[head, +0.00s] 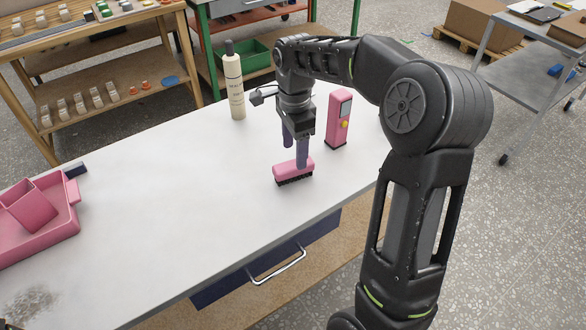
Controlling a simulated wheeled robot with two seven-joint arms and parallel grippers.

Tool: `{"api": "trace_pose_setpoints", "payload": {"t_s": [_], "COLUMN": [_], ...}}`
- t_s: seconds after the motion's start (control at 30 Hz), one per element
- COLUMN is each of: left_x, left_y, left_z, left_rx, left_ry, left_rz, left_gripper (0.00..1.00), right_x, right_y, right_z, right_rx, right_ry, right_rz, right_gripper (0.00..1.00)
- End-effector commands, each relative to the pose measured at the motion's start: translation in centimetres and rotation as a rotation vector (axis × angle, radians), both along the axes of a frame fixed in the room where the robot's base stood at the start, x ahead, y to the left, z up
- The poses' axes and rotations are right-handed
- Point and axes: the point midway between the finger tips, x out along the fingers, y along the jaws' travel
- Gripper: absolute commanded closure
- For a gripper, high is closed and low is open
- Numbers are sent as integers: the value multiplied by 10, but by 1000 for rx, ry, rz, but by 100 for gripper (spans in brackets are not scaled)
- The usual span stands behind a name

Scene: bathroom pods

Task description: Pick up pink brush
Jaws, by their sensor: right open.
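The pink brush (287,174) has dark bristles and lies bristles down on the white table (190,200). My right gripper (294,158) points down directly over it, with one finger in front at the brush's right part and the other behind it. The gripper is open. I cannot tell whether the fingers touch the brush. The near finger hides a small part of the brush's top.
A cream bottle (235,88) and a pink device (339,118) stand behind the brush, near the gripper. A pink tray (60,235) with a pink container sits at the left. A grey smudge marks the table's front left. The table's middle is clear.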

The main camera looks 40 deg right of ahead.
Motion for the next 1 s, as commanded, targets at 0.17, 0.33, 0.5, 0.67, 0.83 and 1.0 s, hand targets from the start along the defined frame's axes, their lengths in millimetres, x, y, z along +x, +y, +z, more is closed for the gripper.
{"api": "trace_pose_setpoints", "payload": {"t_s": [0.17,0.33,0.5,0.67,0.83,1.0], "left_x": [0,0,0,0,0,0], "left_y": [0,0,0,0,0,0], "left_z": [1,1,5,11,12,11], "left_rx": [0,0,0,0,0,0], "left_ry": [0,0,0,0,0,1], "left_rz": [0,0,0,0,0,0], "left_gripper": [100,100,100,100,100,100], "right_x": [0,0,0,0,1,1], "right_y": [0,0,1,2,2,2], "right_z": [-7,-7,-17,-41,-58,-59], "right_rx": [0,0,0,1,0,0], "right_ry": [0,0,2,4,0,-1], "right_rz": [0,0,-1,0,0,0], "right_gripper": [38,38,38,38,38,38]}}
